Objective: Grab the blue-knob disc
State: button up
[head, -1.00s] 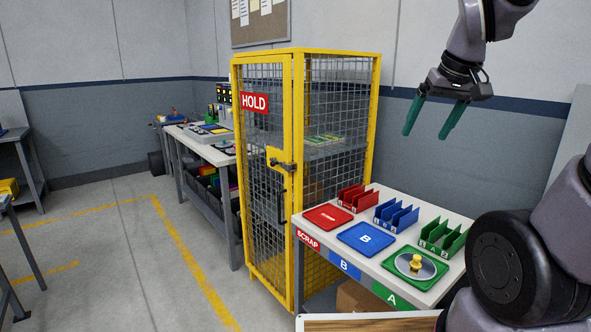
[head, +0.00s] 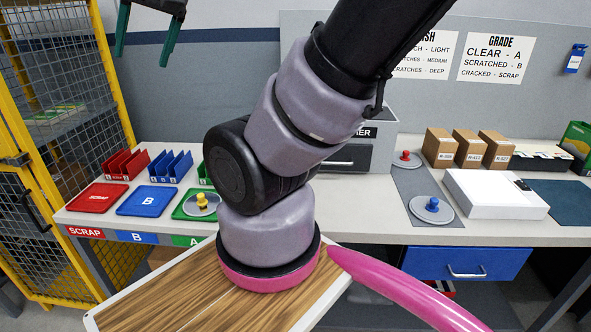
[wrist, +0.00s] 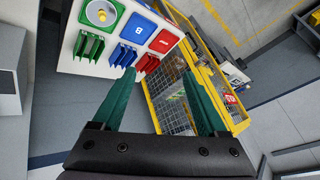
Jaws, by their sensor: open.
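The blue-knob disc (head: 431,208) is a grey round disc with a blue knob on top. It lies on a grey mat at the right part of the bench in the head view. It does not show in the wrist view. My gripper (head: 146,48) is open and empty, raised at the top left of the head view, far to the left of the disc. In the wrist view my open green fingers (wrist: 157,70) have nothing between them but the yellow cage and floor beyond.
A red-knob disc (head: 406,160) lies behind the blue one. A yellow-knob disc (head: 201,205) sits on the green A plate. A white box (head: 495,194) stands right of the blue-knob disc. The yellow mesh cage (head: 100,60) is at left. My arm crosses the middle of the view.

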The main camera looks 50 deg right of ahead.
aim_at(430, 209)
jog(key=j+z, duration=0.1)
jog(key=z, duration=2.65)
jog(key=l, duration=0.1)
